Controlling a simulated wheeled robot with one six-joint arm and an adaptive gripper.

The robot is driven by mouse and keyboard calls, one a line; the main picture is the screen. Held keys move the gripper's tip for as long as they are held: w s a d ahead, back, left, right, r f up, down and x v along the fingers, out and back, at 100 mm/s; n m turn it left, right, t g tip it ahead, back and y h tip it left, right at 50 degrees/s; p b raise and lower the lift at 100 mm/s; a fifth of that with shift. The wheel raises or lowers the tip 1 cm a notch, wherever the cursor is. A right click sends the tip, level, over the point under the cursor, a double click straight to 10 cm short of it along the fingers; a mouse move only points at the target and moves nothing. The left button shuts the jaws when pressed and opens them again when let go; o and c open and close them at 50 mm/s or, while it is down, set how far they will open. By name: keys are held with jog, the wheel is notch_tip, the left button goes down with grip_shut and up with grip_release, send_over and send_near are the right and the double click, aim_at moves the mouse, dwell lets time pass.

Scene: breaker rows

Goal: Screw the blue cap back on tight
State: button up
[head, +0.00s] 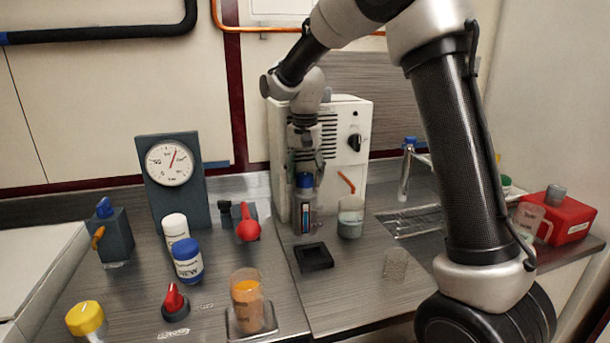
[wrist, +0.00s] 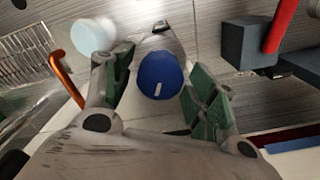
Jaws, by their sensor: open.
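The blue cap (head: 304,181) sits on top of a small labelled bottle (head: 304,216) that stands upright on the counter in front of the white machine. In the wrist view the blue cap (wrist: 160,75) carries a short white mark, and the bottle's body shows behind it. How tight the cap sits cannot be told. My gripper (head: 304,170) points down over the bottle. In the wrist view its green-padded fingers stand apart on either side of the cap, with a visible gap to each.
The white machine (head: 348,135) stands close behind the bottle. A beaker (head: 350,218) is just right of it, and a black square holder (head: 313,257) lies in front.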

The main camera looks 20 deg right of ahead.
jog(key=n, duration=1.3)
jog(key=c, duration=0.9)
jog(key=shift+o, duration=0.2)
jog(key=shift+m, duration=1.4)
jog(key=o, duration=1)
jog(key=shift+o, duration=0.2)
